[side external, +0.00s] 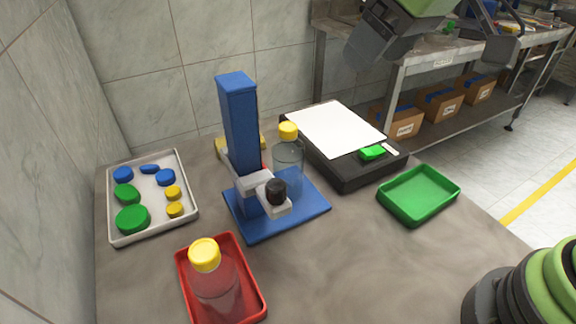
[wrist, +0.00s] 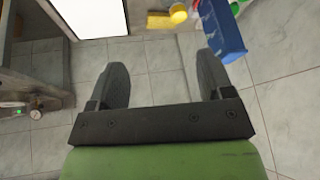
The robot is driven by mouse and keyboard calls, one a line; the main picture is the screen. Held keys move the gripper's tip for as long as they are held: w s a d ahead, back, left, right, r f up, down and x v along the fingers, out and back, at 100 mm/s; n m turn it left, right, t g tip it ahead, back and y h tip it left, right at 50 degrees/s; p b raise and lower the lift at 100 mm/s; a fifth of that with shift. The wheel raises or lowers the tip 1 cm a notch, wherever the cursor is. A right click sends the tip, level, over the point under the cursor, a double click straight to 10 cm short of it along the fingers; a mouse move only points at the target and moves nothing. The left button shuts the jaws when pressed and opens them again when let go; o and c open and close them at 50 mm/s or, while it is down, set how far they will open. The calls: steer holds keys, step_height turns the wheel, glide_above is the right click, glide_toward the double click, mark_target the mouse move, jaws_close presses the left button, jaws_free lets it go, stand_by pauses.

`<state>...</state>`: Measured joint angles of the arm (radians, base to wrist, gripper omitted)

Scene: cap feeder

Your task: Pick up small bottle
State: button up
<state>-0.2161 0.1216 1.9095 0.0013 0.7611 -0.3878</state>
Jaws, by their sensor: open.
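A clear bottle with a yellow cap (side external: 289,160) stands upright on the blue base of the cap feeder (side external: 237,115), beside its blue column. A second clear bottle with a yellow cap (side external: 214,280) is in the red tray (side external: 256,283) at the front. I cannot tell which one is the small bottle. My gripper (wrist: 162,80) is open and empty, with its two dark fingers apart. In the side external view it is high at the upper right, away from both bottles. The feeder's blue column (wrist: 222,30) and a yellow cap (wrist: 178,13) show at the wrist view's top edge.
A white tray (side external: 191,206) with several blue, green and yellow caps is at left. A green tray (side external: 420,195) is at right. Bare table lies front right.

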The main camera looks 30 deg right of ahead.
mark_target(290, 126)
steer(key=w+a+f+n, duration=0.1)
steer(key=w+a+f, duration=0.1)
steer(key=f, duration=0.1)
steer(key=w+a+f+n+g, duration=0.1)
steer(key=w+a+f, duration=0.1)
steer(key=w+f, duration=0.1)
steer(key=w+a+f+n, duration=0.1)
steer(key=w+a+f, duration=0.1)
steer(key=f, duration=0.3)
steer(key=shift+w+f+n, duration=0.25)
steer(key=shift+n, duration=0.05)
steer(key=x, duration=0.6)
steer(key=shift+a+r, duration=0.1)
steer(key=shift+a, duration=0.2)
steer(key=c, duration=1.3)
steer(key=shift+r, duration=0.15)
